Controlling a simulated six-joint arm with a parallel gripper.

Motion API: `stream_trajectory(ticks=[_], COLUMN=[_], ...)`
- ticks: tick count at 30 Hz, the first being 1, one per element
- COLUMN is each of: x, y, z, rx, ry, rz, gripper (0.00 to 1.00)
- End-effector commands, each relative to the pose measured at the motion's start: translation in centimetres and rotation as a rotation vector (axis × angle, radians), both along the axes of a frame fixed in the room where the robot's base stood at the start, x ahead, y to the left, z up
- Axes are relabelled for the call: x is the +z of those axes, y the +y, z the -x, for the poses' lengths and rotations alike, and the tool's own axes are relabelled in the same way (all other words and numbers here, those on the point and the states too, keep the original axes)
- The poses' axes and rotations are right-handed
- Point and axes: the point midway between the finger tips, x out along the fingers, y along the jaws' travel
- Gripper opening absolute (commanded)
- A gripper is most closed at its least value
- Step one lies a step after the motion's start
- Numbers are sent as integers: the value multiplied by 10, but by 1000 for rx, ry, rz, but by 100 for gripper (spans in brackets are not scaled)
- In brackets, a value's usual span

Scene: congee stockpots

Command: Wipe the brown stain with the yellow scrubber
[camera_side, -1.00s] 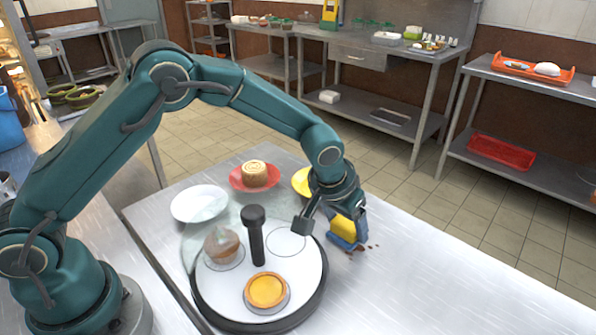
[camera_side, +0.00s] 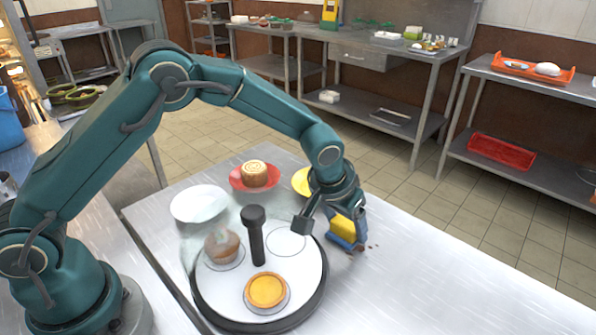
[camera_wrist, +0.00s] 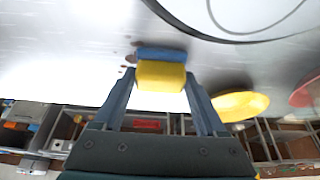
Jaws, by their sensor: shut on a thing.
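The yellow scrubber (camera_side: 343,228) with a blue underside is held in my gripper (camera_side: 333,222), low at the tabletop just right of the round tray. In the wrist view the scrubber (camera_wrist: 161,75) sits between the two fingers of my gripper (camera_wrist: 160,86), which are shut on it. Small brown spots of the stain (camera_side: 366,249) show on the metal table beside and below the scrubber. In the wrist view brown spots (camera_wrist: 127,60) lie along the left of the blue side. The scrubber and gripper hide part of the stain. I cannot tell whether the scrubber presses on the table.
A round white tray with a black rim (camera_side: 316,290) stands left of the gripper. A yellow plate (camera_side: 301,181), red plate (camera_side: 243,185) and white plate (camera_side: 199,203) stand behind. The right front tabletop is clear.

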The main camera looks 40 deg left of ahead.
Motion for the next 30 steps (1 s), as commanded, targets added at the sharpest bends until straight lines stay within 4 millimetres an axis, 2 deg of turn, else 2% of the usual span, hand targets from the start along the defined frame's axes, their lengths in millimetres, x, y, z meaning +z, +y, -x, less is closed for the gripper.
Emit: stream_trajectory(ticks=[30], x=[-3], y=[-51], z=[1], rx=[-3], ry=[4], rz=[-1], gripper=[29])
